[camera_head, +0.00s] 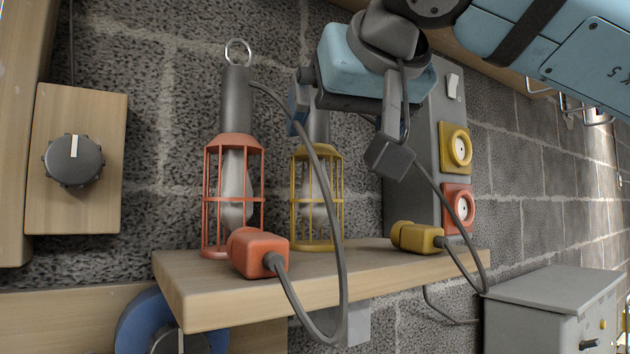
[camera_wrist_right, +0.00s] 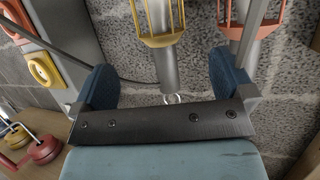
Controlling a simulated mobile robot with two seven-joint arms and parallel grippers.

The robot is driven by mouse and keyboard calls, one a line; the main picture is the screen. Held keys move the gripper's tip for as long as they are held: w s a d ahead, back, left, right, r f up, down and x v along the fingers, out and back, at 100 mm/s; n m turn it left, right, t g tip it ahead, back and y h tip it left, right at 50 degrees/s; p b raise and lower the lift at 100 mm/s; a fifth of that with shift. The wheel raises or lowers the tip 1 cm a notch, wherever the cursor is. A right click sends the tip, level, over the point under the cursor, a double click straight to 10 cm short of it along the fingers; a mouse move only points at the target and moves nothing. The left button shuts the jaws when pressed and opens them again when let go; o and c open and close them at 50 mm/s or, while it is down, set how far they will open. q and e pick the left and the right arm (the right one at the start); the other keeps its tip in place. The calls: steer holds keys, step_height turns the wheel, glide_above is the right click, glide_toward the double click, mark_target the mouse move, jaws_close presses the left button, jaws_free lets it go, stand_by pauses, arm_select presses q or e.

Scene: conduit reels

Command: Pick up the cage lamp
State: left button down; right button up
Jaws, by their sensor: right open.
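Two cage lamps stand upright on a wooden shelf (camera_head: 340,280). The yellow cage lamp (camera_head: 318,205) has a grey handle (camera_head: 317,126) whose top is hidden by my right gripper (camera_head: 322,108). The orange cage lamp (camera_head: 234,195) stands to its left with a metal ring on top. My right gripper is open, and one blue finger shows beside the yellow lamp's handle in the head view. In the right wrist view the yellow lamp (camera_wrist_right: 160,25) points its handle and ring between the two blue fingers, with gaps on both sides. The orange lamp (camera_wrist_right: 249,22) is partly behind the right finger.
An orange plug (camera_head: 257,252) and a yellow plug (camera_head: 417,237) with grey cables lie on the shelf. A grey panel with yellow (camera_head: 456,148) and orange sockets (camera_head: 458,208) is behind. A dial box (camera_head: 75,160) is left, a grey cabinet (camera_head: 550,300) lower right.

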mark_target(324, 153)
steer(key=x, duration=0.5)
steer(key=shift+w+a+f, duration=0.1)
steer(key=shift+w, duration=0.05)
steer(key=shift+w+a+f+p, duration=0.15)
steer(key=shift+w+p, duration=0.2)
steer(key=shift+p, duration=0.15)
steer(key=p+x, duration=0.1)
steer(key=x, duration=0.3)
steer(key=shift+w+f, duration=0.25)
steer(key=shift+w, duration=0.05)
steer(key=shift+s, duration=0.15)
steer(key=shift+c, duration=1.3)
steer(key=shift+r, duration=0.1)
steer(key=c, duration=0.9)
arm_select(q)
steer(key=shift+w+a+r, duration=0.1)
steer(key=shift+w+r, duration=0.1)
steer(key=shift+r, duration=0.35)
steer(key=shift+w+a+r, duration=0.1)
steer(key=shift+w+r, duration=0.1)
steer(key=shift+r, duration=0.35)
